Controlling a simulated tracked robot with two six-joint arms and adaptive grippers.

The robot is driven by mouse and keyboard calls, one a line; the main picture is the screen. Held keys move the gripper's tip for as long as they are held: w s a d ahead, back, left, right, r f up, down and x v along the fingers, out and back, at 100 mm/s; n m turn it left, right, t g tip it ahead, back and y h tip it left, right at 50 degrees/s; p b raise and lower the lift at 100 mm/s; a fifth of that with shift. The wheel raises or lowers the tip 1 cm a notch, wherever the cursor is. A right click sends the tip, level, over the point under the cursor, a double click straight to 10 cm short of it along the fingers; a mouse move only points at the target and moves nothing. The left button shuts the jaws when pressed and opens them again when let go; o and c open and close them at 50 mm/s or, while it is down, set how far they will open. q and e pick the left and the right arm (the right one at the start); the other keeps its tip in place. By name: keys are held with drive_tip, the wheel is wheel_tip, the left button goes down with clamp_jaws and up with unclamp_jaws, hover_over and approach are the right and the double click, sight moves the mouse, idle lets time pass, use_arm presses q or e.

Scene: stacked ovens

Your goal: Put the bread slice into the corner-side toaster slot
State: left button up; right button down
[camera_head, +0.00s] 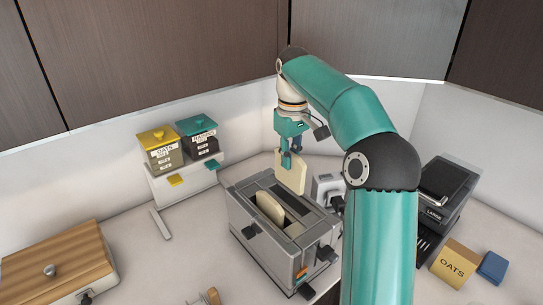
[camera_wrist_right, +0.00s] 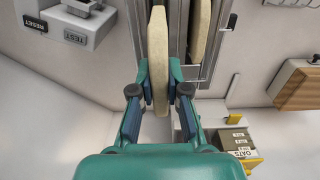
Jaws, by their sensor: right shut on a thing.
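The held bread slice (camera_head: 291,172) is pale and upright, gripped near its top edge by my right gripper (camera_head: 287,158). The slice hangs over the back part of the grey toaster (camera_head: 256,245); whether its lower edge is inside a slot I cannot tell. Another bread slice (camera_head: 270,208) stands in the toaster's left slot. The right slot shows as a dark opening beside it. In the right wrist view, the fingers (camera_wrist_right: 159,82) are shut on the held slice (camera_wrist_right: 158,48), with the slotted slice (camera_wrist_right: 200,30) to its right. My left gripper is not in view.
A shelf with yellow-lidded (camera_head: 160,152) and teal-lidded (camera_head: 199,139) containers stands left of the toaster. A wooden-topped box (camera_head: 55,262) is at lower left. A white device (camera_head: 328,188) stands behind the toaster.

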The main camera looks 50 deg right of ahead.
sight(290, 174)
drive_tip(key=shift+s+f, duration=0.1)
drive_tip(key=shift+f, duration=0.1)
idle(0.4)
drive_tip(key=shift+f+b, duration=1.7)
drive_tip(key=shift+f, duration=0.7)
drive_tip(key=c, duration=1.1)
unclamp_jaws()
drive_tip(key=shift+r, duration=3.7)
